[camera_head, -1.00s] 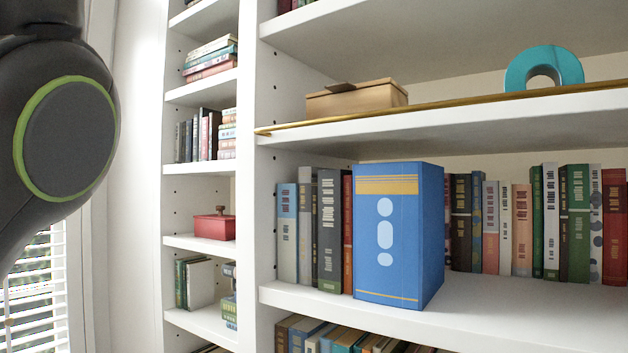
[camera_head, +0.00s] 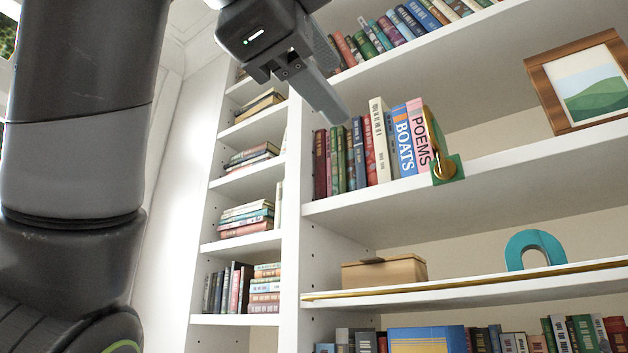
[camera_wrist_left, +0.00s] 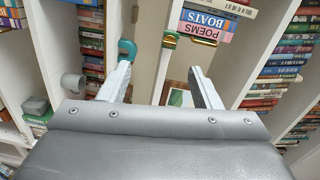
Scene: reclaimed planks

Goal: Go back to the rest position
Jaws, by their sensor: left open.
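My left gripper (camera_head: 312,88) hangs in front of the upper shelves at the top of the head view, its arm coming in from the left. In the left wrist view its two fingers (camera_wrist_left: 162,85) are spread wide, with nothing between them. It is apart from the row of books with the BOATS book (camera_head: 403,140) and the pink POEMS book (camera_head: 418,135), which stand upright to its lower right. These two also show in the left wrist view, the BOATS book (camera_wrist_left: 208,22) and the POEMS book (camera_wrist_left: 200,33). My right gripper is not in view.
A green and gold bookend (camera_head: 446,168) stands at the row's right end. A framed picture (camera_head: 582,82) leans at the upper right. A tan box (camera_head: 384,271) and a teal arch (camera_head: 534,249) sit one shelf lower, behind a brass rail (camera_head: 470,283). A blue book (camera_head: 427,340) shows at the bottom.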

